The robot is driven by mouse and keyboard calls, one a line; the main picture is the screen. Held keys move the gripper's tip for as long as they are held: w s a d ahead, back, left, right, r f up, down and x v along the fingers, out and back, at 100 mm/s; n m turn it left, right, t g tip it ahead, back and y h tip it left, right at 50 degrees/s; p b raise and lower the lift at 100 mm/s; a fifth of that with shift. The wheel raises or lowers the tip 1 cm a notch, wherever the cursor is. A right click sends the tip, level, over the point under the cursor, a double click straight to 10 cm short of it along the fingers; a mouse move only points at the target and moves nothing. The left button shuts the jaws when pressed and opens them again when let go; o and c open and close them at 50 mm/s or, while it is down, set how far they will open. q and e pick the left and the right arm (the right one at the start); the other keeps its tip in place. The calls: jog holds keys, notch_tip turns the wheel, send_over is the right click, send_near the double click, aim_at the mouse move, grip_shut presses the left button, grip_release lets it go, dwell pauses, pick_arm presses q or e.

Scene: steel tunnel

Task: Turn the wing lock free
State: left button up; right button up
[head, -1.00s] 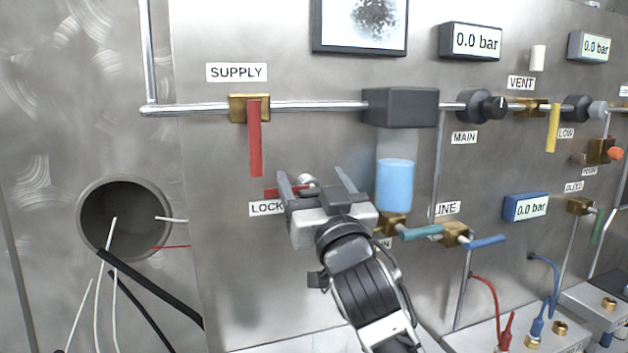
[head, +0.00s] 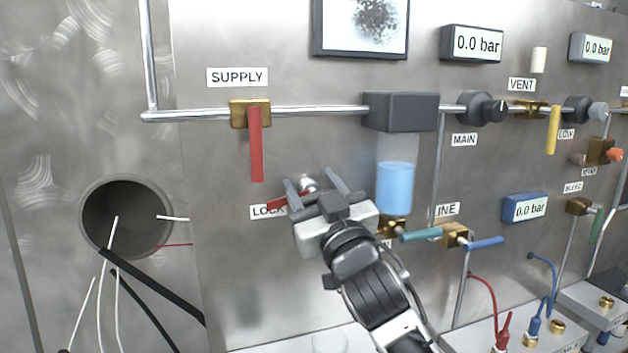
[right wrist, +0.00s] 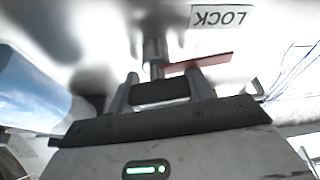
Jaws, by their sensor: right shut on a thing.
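The wing lock (head: 307,183) is a small silver knob on the steel panel, right of the LOCK label (head: 264,211). Its red tab (head: 286,203) slants down to the left. My right gripper (head: 312,184) is shut on the wing lock, with a finger on either side. In the right wrist view, the lock's silver stem (right wrist: 153,52) and red tab (right wrist: 205,62) show beyond my right gripper (right wrist: 160,78), with a dark bar between its fingers. The fingers partly hide the lock in the head view. My left gripper is not in view.
A red SUPPLY handle (head: 256,145) hangs above left. A blue-filled cylinder (head: 395,187) stands close right of my gripper, with a teal handle (head: 421,235) below it. A round hole (head: 125,220) with loose cables is at the left. The panel below the LOCK label is bare.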

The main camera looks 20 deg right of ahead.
jog(key=n+g+y, duration=0.1)
jog(key=n+y, duration=0.1)
jog(key=n, duration=0.3)
jog(key=shift+a+p, duration=0.1)
jog(key=shift+p, duration=0.25)
jog(key=shift+a+f+n+g+y, duration=0.15)
jog(key=shift+n+g+y, duration=0.5)
jog(key=shift+n, duration=1.65)
jog(key=shift+a+f+n+g+y, duration=0.15)
jog(key=shift+n+g, duration=0.8)
jog(key=shift+n, duration=1.35)
jog(key=shift+f+n+g+y, duration=0.25)
jog(key=shift+n+g+y, duration=0.4)
jog(key=shift+n, duration=1.65)
jog(key=shift+g+h, duration=0.25)
jog(key=o, duration=1)
